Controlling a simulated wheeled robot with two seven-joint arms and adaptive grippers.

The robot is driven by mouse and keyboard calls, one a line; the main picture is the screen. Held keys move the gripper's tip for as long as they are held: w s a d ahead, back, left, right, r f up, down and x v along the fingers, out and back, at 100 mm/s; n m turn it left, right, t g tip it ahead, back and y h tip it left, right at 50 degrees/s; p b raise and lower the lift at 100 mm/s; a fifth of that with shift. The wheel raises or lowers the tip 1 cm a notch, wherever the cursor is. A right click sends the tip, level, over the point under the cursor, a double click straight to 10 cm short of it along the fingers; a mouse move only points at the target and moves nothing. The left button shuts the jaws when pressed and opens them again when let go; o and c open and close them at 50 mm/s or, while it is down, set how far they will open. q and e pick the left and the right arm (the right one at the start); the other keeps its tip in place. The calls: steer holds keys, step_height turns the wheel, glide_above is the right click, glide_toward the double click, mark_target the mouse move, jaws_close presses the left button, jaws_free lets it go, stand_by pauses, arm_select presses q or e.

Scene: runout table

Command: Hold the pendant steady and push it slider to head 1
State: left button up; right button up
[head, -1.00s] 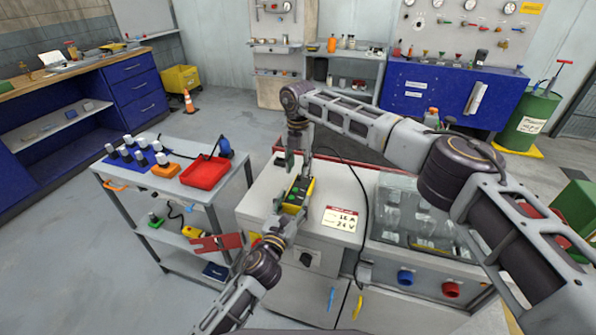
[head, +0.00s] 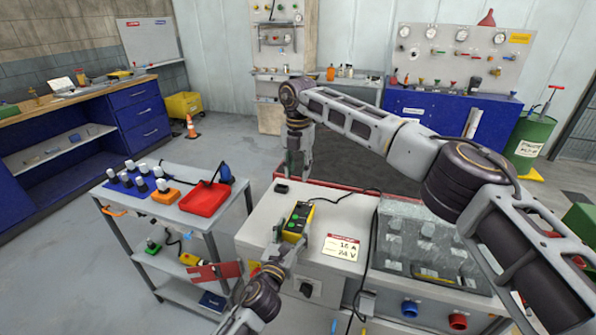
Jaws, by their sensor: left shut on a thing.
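The pendant (head: 299,217) is a yellow and black box with green buttons, on the light grey cabinet top (head: 262,220). My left gripper (head: 280,241) is at its near left end, shut on it. The fingers partly hide that end. My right gripper (head: 298,168) points down behind the pendant, near the back edge of the cabinet, and appears clear of it. Its finger opening is too small to judge. The pendant's slider and head markings are too small to make out.
A label card (head: 342,248) and a black cable lie to the right, before a clear-covered box (head: 420,245). A cart with a red tray (head: 205,199) stands left.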

arm_select(q)
steer(key=o, duration=1.6)
steer(key=shift+c, duration=0.2)
steer(key=shift+s, duration=0.1)
steer(key=v, duration=1.1)
steer(key=shift+s+a, duration=0.2)
steer(key=shift+s, duration=0.15)
